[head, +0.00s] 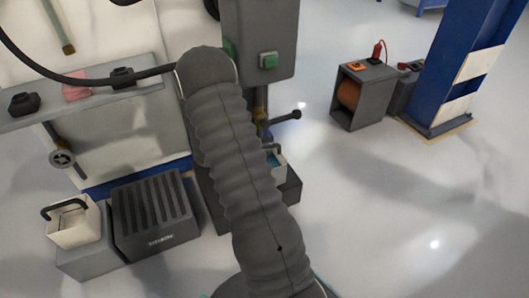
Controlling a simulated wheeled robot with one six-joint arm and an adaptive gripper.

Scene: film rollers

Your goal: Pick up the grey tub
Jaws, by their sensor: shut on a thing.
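My arm, in a grey ribbed sleeve, rises from the bottom centre to the upper middle of the head view and covers much of the scene behind it. My gripper does not show; the arm hides it or it lies outside the view. I cannot pick out the grey tub for sure. A grey box (88,262) stands on the floor at the lower left under a cream container with a dark handle (73,222). A small pale container with a blue part (278,162) shows just right of my arm, partly hidden by it.
A dark slatted box (155,215) stands beside the grey box. A grey machine column (268,30) with a green button rises behind my arm. A shelf (70,105) is at left. A grey cabinet (363,95) and blue post (460,60) stand at right.

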